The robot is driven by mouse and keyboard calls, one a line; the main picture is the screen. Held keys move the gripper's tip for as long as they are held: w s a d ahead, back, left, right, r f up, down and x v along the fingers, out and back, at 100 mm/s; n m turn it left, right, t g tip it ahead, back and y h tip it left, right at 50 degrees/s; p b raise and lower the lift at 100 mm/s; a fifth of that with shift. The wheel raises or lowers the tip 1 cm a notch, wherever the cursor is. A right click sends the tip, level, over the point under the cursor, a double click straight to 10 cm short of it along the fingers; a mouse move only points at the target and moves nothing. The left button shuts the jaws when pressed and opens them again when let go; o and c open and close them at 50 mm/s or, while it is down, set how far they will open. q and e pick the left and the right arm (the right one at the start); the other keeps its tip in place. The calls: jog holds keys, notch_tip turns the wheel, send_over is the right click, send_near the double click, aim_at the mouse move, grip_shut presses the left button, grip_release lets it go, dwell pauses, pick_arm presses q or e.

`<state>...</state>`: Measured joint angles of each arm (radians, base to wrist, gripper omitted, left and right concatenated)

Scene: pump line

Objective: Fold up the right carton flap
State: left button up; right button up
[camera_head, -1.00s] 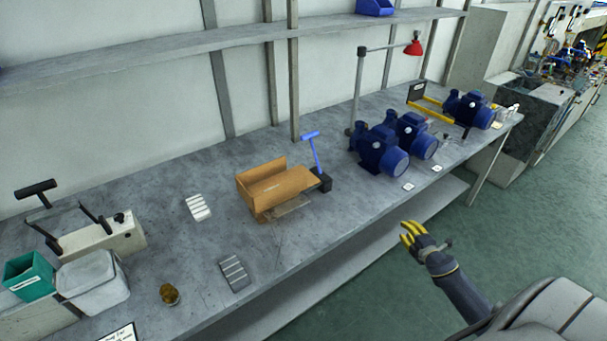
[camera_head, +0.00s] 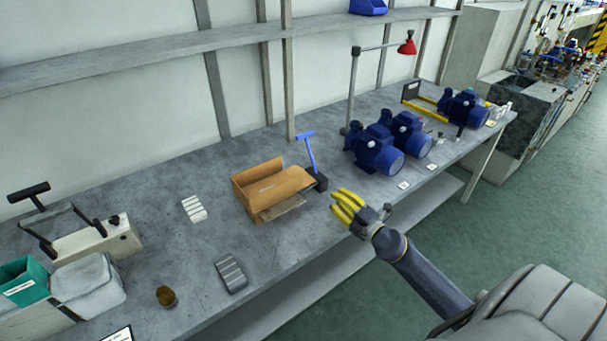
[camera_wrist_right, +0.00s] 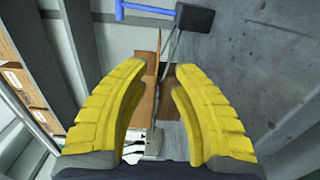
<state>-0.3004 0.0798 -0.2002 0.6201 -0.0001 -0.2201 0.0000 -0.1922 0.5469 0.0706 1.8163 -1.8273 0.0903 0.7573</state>
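The brown carton (camera_head: 243,199) stands on the grey bench, with its back wall upright. A broad brown panel (camera_head: 277,187) slants across its near right side, and a thin flap (camera_head: 283,209) sticks out low at the front. I cannot tell for sure which is the right flap. My right gripper (camera_head: 337,203) has yellow fingers and is at the bench's front edge, right of the carton and apart from it. In the right wrist view its fingers (camera_wrist_right: 161,70) are spread and empty, with brown carton panels (camera_wrist_right: 148,85) beyond the gap. My left gripper is not in view.
A blue-handled tool on a black block (camera_head: 316,181) stands close to the carton's right side. Blue pumps (camera_head: 378,153) stand farther right. Bare bench lies in front of the carton.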

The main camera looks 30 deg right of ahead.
aim_at(305, 173)
jog(key=shift+w+a, duration=0.2)
jog(key=shift+w, duration=0.05)
jog(key=w, duration=0.5)
jog(key=w+a, duration=0.1)
jog(key=w, duration=0.5)
jog(key=w+a, duration=0.1)
jog(key=w, duration=0.4)
jog(key=shift+w, duration=0.35)
jog(key=shift+c, duration=0.2)
grip_shut()
